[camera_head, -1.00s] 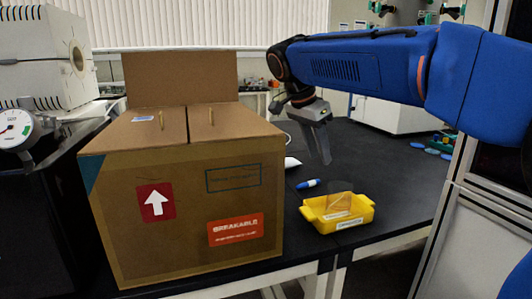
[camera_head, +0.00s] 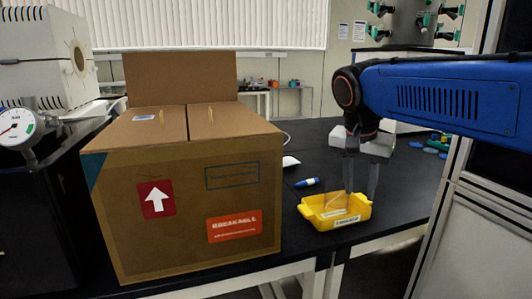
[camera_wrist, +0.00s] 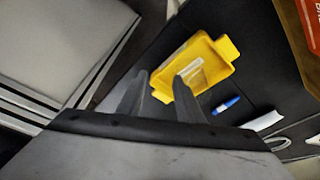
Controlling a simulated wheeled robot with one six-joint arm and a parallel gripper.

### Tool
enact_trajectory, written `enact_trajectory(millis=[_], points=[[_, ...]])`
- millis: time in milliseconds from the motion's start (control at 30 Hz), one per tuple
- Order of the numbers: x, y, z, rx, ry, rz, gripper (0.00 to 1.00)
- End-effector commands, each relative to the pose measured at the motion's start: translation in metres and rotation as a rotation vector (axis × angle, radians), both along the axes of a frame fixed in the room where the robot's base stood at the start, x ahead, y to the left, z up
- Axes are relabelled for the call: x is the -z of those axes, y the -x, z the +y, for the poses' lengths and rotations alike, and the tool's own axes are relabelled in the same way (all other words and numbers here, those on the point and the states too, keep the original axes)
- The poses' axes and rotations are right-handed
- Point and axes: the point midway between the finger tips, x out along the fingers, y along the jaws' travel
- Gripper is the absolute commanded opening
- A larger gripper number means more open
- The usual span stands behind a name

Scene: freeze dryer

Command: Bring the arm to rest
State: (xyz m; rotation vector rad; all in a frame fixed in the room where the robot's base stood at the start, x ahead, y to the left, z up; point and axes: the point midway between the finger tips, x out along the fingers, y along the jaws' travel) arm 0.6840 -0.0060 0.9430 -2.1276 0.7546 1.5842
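My blue arm (camera_head: 440,98) reaches in from the right in the head view. My gripper (camera_head: 360,190) points down over the yellow tray (camera_head: 337,223), with its two grey fingers spread apart and nothing visible between them. In the wrist view the fingers of my gripper (camera_wrist: 160,88) stand apart, with the yellow tray (camera_wrist: 215,50) beyond them. The head view does not clearly show whether the fingertips touch the tray.
A cardboard box (camera_head: 185,200) with a raised flap stands on the black table (camera_head: 300,160) to the left. A blue-capped tube (camera_head: 307,183) lies behind the tray. A gauge (camera_head: 18,128) is at far left. A white cabinet (camera_head: 460,240) stands at right.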

Motion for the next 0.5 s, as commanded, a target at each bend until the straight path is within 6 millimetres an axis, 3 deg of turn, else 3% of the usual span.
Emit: enact_trajectory(millis=[200, 500], points=[[0.042, 0.06, -0.032, -0.196, -0.022, -0.006, 0.33], [0.111, 0.136, -0.056, -0.457, -0.019, -0.053, 0.33]])
